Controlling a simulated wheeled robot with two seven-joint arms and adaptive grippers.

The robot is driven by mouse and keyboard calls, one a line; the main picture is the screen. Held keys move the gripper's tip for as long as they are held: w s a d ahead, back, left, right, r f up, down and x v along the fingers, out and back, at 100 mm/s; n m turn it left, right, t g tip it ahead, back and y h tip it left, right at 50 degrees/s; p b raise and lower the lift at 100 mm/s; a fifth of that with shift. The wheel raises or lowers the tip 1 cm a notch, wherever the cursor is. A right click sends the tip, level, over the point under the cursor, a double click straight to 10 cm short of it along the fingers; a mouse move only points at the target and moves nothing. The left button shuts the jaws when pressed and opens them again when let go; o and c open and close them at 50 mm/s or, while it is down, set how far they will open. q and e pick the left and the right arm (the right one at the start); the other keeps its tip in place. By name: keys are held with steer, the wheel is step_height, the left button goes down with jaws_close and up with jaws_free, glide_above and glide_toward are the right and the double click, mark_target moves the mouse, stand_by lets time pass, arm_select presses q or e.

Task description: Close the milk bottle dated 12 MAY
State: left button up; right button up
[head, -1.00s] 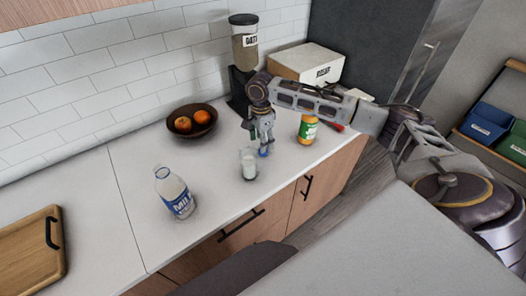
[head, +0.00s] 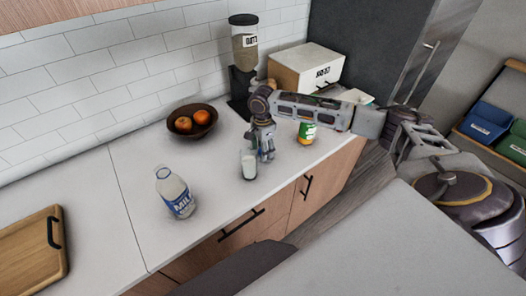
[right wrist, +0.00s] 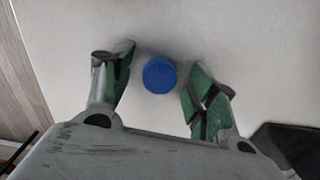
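A milk bottle (head: 176,194) with a blue MILK label stands upright on the counter in the head view. No cap shows on its top, and I cannot read a date. In the right wrist view a round blue cap (right wrist: 160,75) lies on the pale counter between the two green-padded fingers of the open right gripper (right wrist: 161,88), with gaps on both sides. In the head view the gripper hides the cap. My left gripper is not in view.
A bowl of oranges (head: 192,121) stands behind the bottle. A grain dispenser (head: 243,65), a bread box (head: 307,68) and a green-and-orange jar (head: 307,131) stand near my right arm. A cutting board (head: 32,250) lies at far left. The counter left of the bottle is clear.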

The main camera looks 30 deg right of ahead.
steer(key=c, duration=0.7)
steer(key=shift+o, duration=0.2)
steer(key=shift+r, duration=0.1)
step_height(320, 180, up, 10)
steer(key=shift+b, duration=0.3)
stand_by(0.3)
